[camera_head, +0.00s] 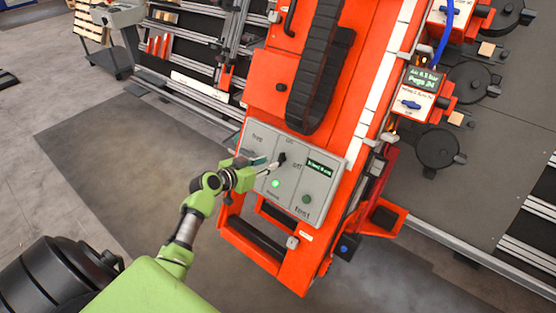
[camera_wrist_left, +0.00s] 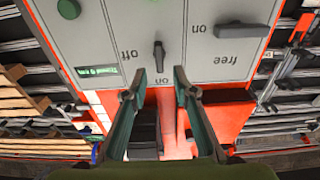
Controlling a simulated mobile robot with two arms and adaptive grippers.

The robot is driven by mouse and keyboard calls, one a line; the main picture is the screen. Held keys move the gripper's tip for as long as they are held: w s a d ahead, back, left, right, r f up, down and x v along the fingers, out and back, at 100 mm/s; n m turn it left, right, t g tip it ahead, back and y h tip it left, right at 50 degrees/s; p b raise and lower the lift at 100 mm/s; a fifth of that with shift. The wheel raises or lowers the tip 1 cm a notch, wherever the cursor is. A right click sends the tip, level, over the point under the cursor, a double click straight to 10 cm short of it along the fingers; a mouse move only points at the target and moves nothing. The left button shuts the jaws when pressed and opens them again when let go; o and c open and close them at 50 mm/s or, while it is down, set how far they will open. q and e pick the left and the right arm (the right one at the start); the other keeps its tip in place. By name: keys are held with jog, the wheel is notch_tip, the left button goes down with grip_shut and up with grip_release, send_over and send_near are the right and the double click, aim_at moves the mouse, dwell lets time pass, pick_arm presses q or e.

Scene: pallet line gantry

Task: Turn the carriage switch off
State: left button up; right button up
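The grey control panel (camera_head: 321,200) is set on the orange carriage. Its black rotary switch (camera_head: 282,158) sits between the "on" and "off" labels. In the left wrist view the panel is upside down, and the switch (camera_wrist_left: 159,55) stands vertical, its narrow end toward "on", with "off" to its left. My left gripper (camera_head: 268,170) is right in front of the panel, beside the switch. In the wrist view its two fingers (camera_wrist_left: 158,95) are apart, with nothing between them, and the switch lies just beyond the tips. My right gripper is not in view.
A black cable chain (camera_head: 317,75) hangs above.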

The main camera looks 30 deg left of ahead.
aim_at(279, 159)
pick_arm(q)
jog(key=x, duration=0.5)
jog(key=shift+d, duration=0.1)
jog(key=shift+x, duration=0.9)
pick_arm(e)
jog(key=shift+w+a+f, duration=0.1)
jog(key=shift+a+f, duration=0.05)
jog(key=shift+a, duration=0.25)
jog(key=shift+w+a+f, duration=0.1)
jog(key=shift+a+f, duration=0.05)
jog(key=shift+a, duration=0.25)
pick_arm(q)
jog(key=shift+c, duration=0.2)
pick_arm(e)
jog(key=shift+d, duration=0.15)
pick_arm(q)
grip_shut()
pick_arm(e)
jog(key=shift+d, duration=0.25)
